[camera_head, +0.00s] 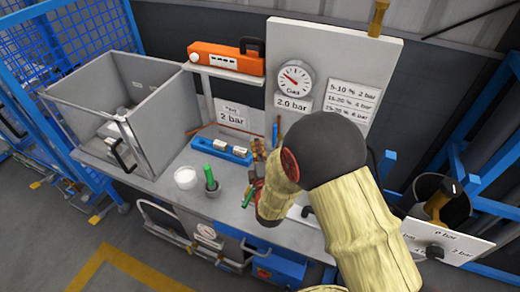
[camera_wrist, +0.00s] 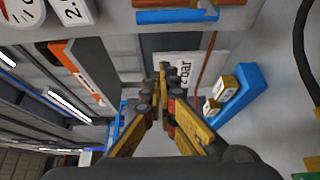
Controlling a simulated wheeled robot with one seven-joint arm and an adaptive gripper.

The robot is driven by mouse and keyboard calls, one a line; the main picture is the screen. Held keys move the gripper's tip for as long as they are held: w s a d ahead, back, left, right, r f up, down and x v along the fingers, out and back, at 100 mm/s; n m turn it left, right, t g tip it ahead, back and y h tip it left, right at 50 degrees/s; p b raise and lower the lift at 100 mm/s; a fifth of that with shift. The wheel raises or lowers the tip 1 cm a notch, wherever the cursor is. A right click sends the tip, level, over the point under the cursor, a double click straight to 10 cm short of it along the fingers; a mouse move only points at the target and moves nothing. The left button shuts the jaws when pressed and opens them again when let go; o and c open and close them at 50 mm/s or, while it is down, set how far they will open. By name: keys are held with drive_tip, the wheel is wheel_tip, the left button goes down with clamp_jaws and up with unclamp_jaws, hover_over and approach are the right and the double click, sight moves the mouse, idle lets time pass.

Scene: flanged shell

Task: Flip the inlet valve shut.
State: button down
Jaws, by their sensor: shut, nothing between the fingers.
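The inlet valve cannot be made out for certain. A narrow blue bar (camera_wrist: 177,15) lies alongside a reddish-brown pipe at the top of the wrist view and may be its lever. In the head view an upright reddish pipe (camera_head: 279,130) stands below the gauge board, partly hidden by my arm. My gripper (camera_wrist: 163,72) is shut and empty, its fingertips meeting in front of a "2 bar" card (camera_wrist: 192,70). The blue bar is apart from the fingertips. In the head view my gripper (camera_head: 258,150) is over the bench, beside the blue tray, mostly hidden by my wrist.
The blue tray (camera_head: 208,142) holds small labelled blocks. A grey open box (camera_head: 100,100) stands at the left. A white cup (camera_head: 185,178) and a green-handled tool (camera_head: 209,177) are in front. A gauge (camera_head: 294,80) and orange device (camera_head: 226,57) are behind. A knob panel (camera_head: 460,240) is at right.

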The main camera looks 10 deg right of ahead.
drive_tip(key=w+d+b, duration=0.1)
drive_tip(key=w+d, duration=0.3)
drive_tip(key=shift+w, duration=0.25)
drive_tip(key=shift+f+b, duration=0.1)
drive_tip(key=shift+b, duration=0.5)
